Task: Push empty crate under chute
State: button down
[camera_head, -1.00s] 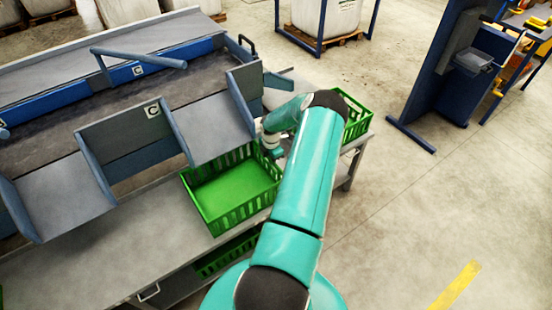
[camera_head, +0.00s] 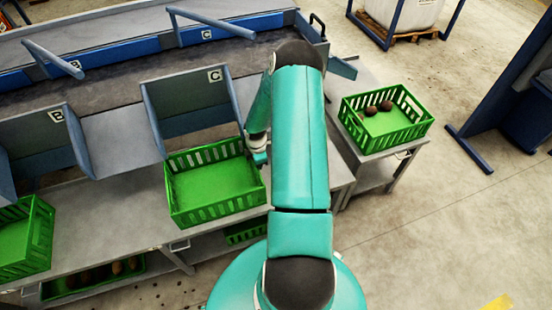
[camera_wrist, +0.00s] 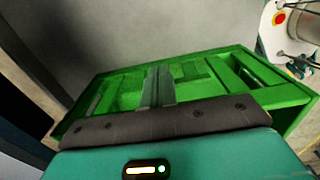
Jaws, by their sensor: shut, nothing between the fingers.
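The empty green crate (camera_head: 215,208) stands on the grey bench in front of the chute bay marked C (camera_head: 185,92). Its far edge is close to the bay's lower opening. I cannot tell exactly how far under it reaches. My gripper (camera_head: 257,158) is low at the crate's right side, by its far right corner, with its fingers together and empty. In the wrist view, the closed fingers (camera_wrist: 158,86) show in front of the green crate wall and rim (camera_wrist: 225,65). Whether they touch the crate is unclear.
A green crate with a few potatoes (camera_head: 385,137) stands on a side table at right. Another green crate (camera_head: 38,225) sits at far left near bay B (camera_head: 45,130). Crates show on a lower shelf (camera_head: 95,280). Bench surface left of the empty crate (camera_head: 125,215) is clear.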

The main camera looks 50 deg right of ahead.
jog(key=w+a, duration=0.4)
jog(key=a, duration=0.4)
jog(key=w+a, duration=0.5)
jog(key=a, duration=0.3)
jog(key=w+a, duration=0.5)
jog(key=a, duration=0.3)
jog(key=shift+w, duration=0.1)
jog(key=shift+d, duration=0.1)
notch_tip(320, 180, up, 14)
jog(key=shift+f, duration=0.1)
